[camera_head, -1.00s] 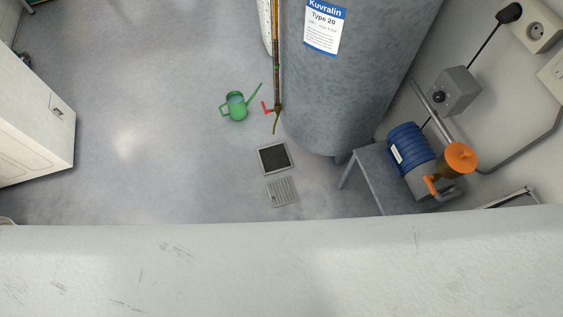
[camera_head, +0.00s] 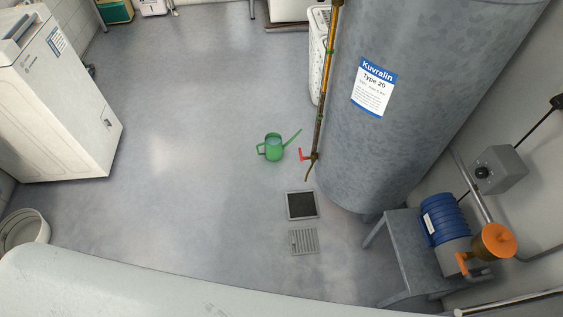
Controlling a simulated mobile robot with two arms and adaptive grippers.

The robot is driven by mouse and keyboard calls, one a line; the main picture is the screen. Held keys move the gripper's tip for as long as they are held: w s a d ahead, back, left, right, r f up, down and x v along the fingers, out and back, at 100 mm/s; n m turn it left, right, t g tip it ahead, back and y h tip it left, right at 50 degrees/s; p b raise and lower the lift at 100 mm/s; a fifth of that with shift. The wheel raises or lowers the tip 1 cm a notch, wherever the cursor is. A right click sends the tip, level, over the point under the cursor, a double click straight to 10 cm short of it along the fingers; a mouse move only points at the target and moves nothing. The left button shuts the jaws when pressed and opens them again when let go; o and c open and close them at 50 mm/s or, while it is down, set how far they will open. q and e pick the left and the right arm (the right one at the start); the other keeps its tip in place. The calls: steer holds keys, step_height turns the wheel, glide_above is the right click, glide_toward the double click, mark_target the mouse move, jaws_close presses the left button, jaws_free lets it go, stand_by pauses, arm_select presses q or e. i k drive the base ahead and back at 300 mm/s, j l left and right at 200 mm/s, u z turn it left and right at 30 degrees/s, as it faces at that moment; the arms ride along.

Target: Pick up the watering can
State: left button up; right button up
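The green watering can (camera_head: 272,148) stands upright on the grey floor, near the middle of the head view. Its spout points up and to the right, and its handle is on the left. It is just left of a copper pipe with a red tap handle, apart from it. Neither of my grippers shows in this view.
A large grey tank (camera_head: 420,90) stands right of the can, with the pipe (camera_head: 322,110) beside it. A dark floor pit (camera_head: 302,205) and a grate (camera_head: 304,241) lie below the can. A blue pump (camera_head: 445,219) sits on a grey stand. A white machine (camera_head: 65,110) is left. Open floor lies between.

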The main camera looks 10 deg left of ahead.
mark_target(273, 149)
steer(key=j, duration=0.35)
steer(key=i+j, duration=0.1)
steer(key=j, duration=0.25)
steer(key=i+j+z, duration=0.1)
steer(key=j, duration=0.2)
steer(key=i+j, duration=0.2)
steer(key=i+j+z, duration=0.15)
steer(key=j, duration=0.25)
steer(key=i+j, duration=0.1)
steer(key=j, duration=0.25)
steer(key=i+j+z, duration=0.15)
steer(key=j, duration=0.15)
